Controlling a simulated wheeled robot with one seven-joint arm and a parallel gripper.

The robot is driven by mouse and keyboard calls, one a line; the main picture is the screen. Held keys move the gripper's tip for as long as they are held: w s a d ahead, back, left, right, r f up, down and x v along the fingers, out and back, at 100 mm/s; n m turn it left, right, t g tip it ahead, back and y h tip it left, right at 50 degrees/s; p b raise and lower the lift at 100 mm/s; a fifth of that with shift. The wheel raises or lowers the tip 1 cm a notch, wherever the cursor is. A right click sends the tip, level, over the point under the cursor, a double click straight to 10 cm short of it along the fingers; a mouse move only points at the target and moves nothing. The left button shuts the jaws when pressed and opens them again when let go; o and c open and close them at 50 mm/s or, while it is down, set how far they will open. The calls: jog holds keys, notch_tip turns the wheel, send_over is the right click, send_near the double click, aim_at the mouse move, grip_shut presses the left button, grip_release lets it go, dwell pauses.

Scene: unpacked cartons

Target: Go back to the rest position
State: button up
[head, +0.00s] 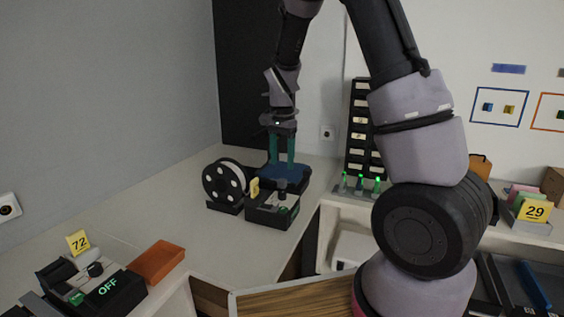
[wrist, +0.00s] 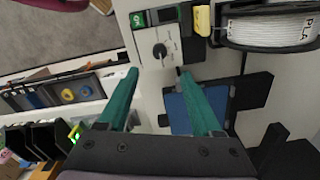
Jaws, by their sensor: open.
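My gripper (head: 281,161) hangs pointing down over the far part of the counter, above a dark machine with a blue plate (head: 297,172). Its two teal fingers are apart with nothing between them. In the wrist view my gripper (wrist: 158,73) also shows open and empty, with the blue plate (wrist: 177,112) below and partly hidden by the right finger. I cannot tell whether the fingertips touch anything. My arm bends up and over from the right of the head view.
A spool (head: 223,183) and a black box with a knob (head: 275,208) stand close to my gripper. A device reading OFF (head: 108,288) and an orange block (head: 157,262) lie front left. Green-tipped items (head: 361,184) and a drawer rack (head: 359,130) stand right. The left counter's middle is clear.

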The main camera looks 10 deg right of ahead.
jog(key=s+d+r+n+t+y, duration=0.1)
jog(key=s+d+r+n+t, duration=0.1)
jog(key=s+r, duration=0.45)
jog(key=s+d+r+n+t+y, duration=0.15)
jog(key=s+r, duration=0.25)
jog(key=r, duration=0.6)
jog(key=s+d+r+n+t, duration=0.1)
jog(key=s+r+t, duration=0.1)
jog(key=s, duration=0.4)
jog(key=s+d+r+n+t, duration=0.1)
jog(key=s+r+n, duration=0.1)
jog(key=s+r, duration=0.2)
jog(key=shift+s+d+r+t, duration=0.15)
jog(key=shift+s+d+t, duration=0.2)
jog(key=shift+s, duration=0.75)
jog(key=shift+h, duration=0.25)
